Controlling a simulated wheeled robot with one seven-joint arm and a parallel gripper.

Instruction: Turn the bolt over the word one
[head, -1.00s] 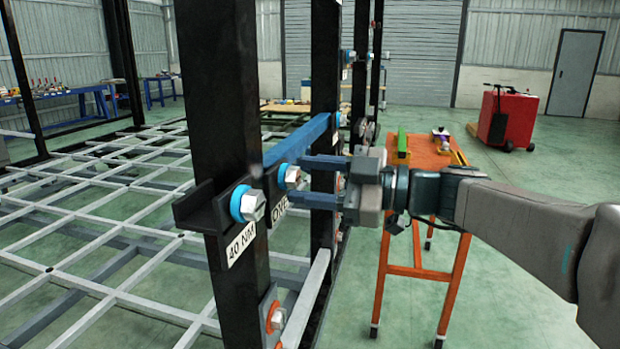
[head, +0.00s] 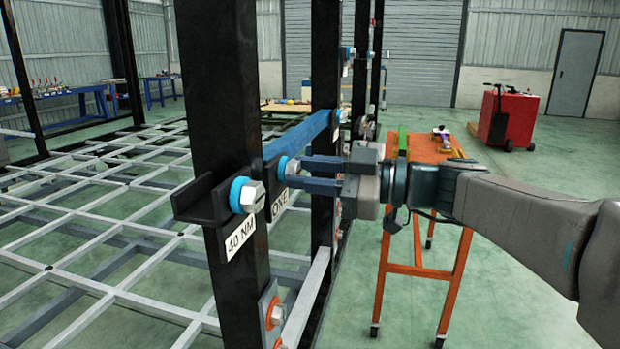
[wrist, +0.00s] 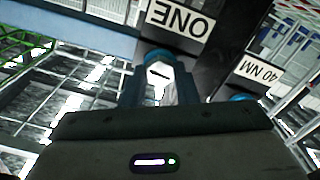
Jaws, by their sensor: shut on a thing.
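The bolt over the word ONE (head: 290,167) is a silver bolt with a blue washer, in the bracket at the end of the blue beam. My gripper (head: 297,174) reaches it from the right, its two blue fingers shut on the bolt head and partly hiding it. In the wrist view the bolt head (wrist: 160,71) shows between the two fingers (wrist: 160,85). The white ONE label (head: 280,204) is just below the bolt in the head view and appears upside down in the wrist view (wrist: 181,19).
A second bolt with a blue washer (head: 250,196) sits close to the left, above a 40 NM label (head: 241,238) on the black post (head: 225,100). An orange bolt (head: 274,314) is lower down. An orange table (head: 428,150) stands behind my arm.

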